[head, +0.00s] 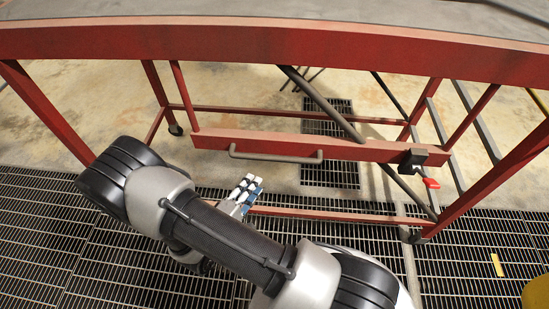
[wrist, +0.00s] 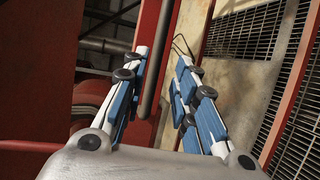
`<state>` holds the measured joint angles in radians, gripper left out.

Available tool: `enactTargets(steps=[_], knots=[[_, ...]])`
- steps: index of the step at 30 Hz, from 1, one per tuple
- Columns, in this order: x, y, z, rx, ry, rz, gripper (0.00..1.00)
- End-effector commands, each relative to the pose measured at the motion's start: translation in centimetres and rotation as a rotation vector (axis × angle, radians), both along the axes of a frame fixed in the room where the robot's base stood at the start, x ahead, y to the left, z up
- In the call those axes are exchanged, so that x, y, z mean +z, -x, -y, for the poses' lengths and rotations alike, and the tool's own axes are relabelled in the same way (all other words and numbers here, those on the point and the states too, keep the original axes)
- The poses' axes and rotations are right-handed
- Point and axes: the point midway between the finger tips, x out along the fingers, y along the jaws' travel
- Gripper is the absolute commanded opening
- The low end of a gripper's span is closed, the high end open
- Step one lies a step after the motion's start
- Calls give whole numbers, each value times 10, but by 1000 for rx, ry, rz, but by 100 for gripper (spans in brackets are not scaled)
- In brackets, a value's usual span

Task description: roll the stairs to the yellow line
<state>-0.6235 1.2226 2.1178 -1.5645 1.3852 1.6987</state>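The stairs are a red wheeled frame (head: 350,148) with a grey top deck (head: 290,34), filling the head view. A grey handle (head: 275,157) is fixed to its red crossbar; the wrist view shows what looks like this handle (wrist: 156,60) running between the directions of the fingertips. My gripper (head: 248,184), with blue-and-white fingers, is just below the handle in the head view. In the wrist view my gripper (wrist: 162,58) is open, with a gap between its fingers. I cannot tell whether the handle lies between the tips or beyond them. A short yellow strip (head: 496,265) lies on the grating at right.
A black block (head: 425,158) with a red-tipped lever (head: 430,183) sits at the crossbar's right end. Casters (head: 175,129) show under the frame. Dark floor grating (head: 45,235) covers the front. A yellow object (head: 538,293) is cut off at the lower right corner.

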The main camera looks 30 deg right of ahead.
Motion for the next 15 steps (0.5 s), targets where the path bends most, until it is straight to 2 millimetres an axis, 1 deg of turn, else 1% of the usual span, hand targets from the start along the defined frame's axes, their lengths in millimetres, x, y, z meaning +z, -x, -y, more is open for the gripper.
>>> enactTargets(steps=[1,3,15], knots=[[-3,-4,11,-8,1,-1,26],[-6,-12,24,-10,0,-1,26],[-21,-59,94,-8,0,-1,26]])
